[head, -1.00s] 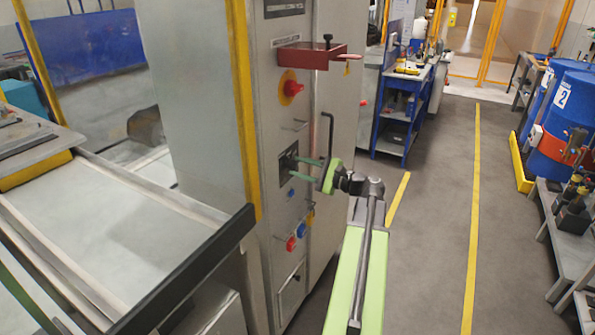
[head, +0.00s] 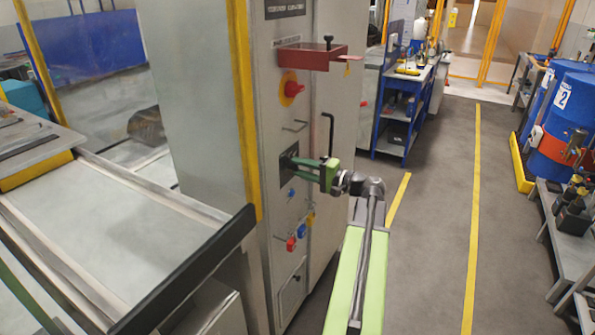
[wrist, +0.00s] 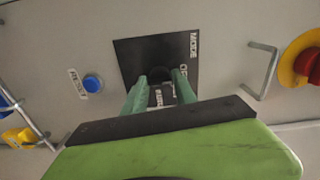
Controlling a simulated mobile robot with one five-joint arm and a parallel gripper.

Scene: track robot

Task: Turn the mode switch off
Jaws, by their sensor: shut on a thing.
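The mode switch is a dark knob (wrist: 159,74) on a black square plate (wrist: 130,52) marked MODE in the wrist view. The plate (head: 284,176) also shows on the grey cabinet front in the head view. My gripper (wrist: 161,82) has its two green fingers on either side of the knob and is shut on it. In the head view my gripper (head: 290,164) reaches the plate from the right. The fingers hide much of the knob, and I cannot tell which position it points to.
A red knob on a yellow disc (head: 291,89) sits above the plate, under a red tray (head: 310,57). A blue RESET button (wrist: 92,83) and metal handles (wrist: 263,70) are close by. Red and blue knobs (head: 291,244) sit lower. The aisle floor (head: 430,220) is clear.

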